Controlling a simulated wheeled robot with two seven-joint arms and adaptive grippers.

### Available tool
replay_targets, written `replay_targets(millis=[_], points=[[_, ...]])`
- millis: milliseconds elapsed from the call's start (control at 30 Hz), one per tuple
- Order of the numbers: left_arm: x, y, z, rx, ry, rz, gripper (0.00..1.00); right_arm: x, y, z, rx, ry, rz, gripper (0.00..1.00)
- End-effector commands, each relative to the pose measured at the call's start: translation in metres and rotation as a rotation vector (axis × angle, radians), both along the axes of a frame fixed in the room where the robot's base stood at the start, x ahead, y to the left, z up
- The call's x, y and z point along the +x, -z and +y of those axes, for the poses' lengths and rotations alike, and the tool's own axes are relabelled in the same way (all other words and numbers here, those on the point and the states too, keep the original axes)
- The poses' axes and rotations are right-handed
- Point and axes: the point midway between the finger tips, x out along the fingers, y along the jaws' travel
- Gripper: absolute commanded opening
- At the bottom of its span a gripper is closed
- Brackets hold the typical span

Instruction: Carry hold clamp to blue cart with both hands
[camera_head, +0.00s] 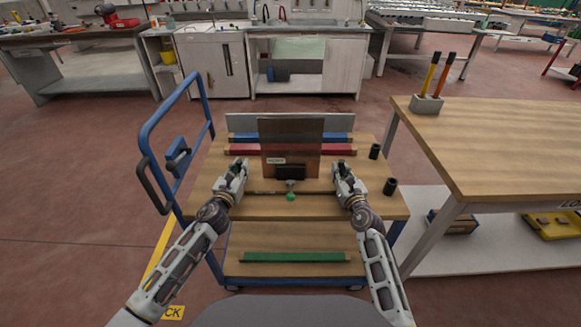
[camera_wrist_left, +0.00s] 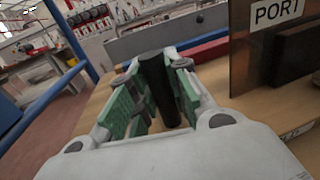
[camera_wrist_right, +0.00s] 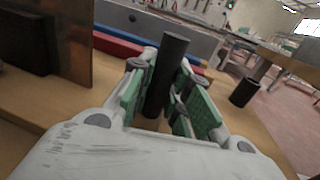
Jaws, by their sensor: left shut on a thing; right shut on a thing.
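The blue cart (camera_head: 225,205) has a wooden top deck and a blue tube handle at its left. My left gripper (camera_head: 238,166) is over the deck's left part, shut on a black upright cylinder, seen in the left wrist view (camera_wrist_left: 160,85). My right gripper (camera_head: 342,168) is over the right part, shut on a similar black cylinder, seen in the right wrist view (camera_wrist_right: 168,75). A thin dark bar with a green knob (camera_head: 291,197) lies between the grippers. The cylinders and bar look like the hold clamp; their joints are hidden. I cannot tell whether it touches the deck.
A brown plate labelled PORT (camera_head: 291,135) stands upright between my grippers, with blue and red bars (camera_head: 240,149) behind. Two black cylinders (camera_head: 390,186) stand at the deck's right. A wooden workbench (camera_head: 490,150) is close at right. A green bar (camera_head: 290,257) lies on the lower shelf.

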Motion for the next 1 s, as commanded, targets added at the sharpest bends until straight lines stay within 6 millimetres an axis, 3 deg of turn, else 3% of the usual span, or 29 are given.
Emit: replay_targets(millis=[433,467,600,1000], points=[[0.0006,0.0055,0.0006,-0.001,-0.001,-0.004,0.0,0.0006,0.0055,-0.0008,0.0,0.002,-0.004,0.0],[0.0001,0.0079,0.0007,0.0,-0.001,0.0,0.19,0.0,0.0079,-0.0007,0.0,0.001,0.0,0.19],[0.0001,0.0071,0.0006,0.0,-0.001,0.0,0.37,0.0,0.0072,-0.0005,0.0,0.001,0.0,0.37],[-0.0007,0.0073,0.0002,0.0,0.0,0.0,0.4,0.0,0.0072,-0.0001,0.0,0.0,0.0,0.4]])
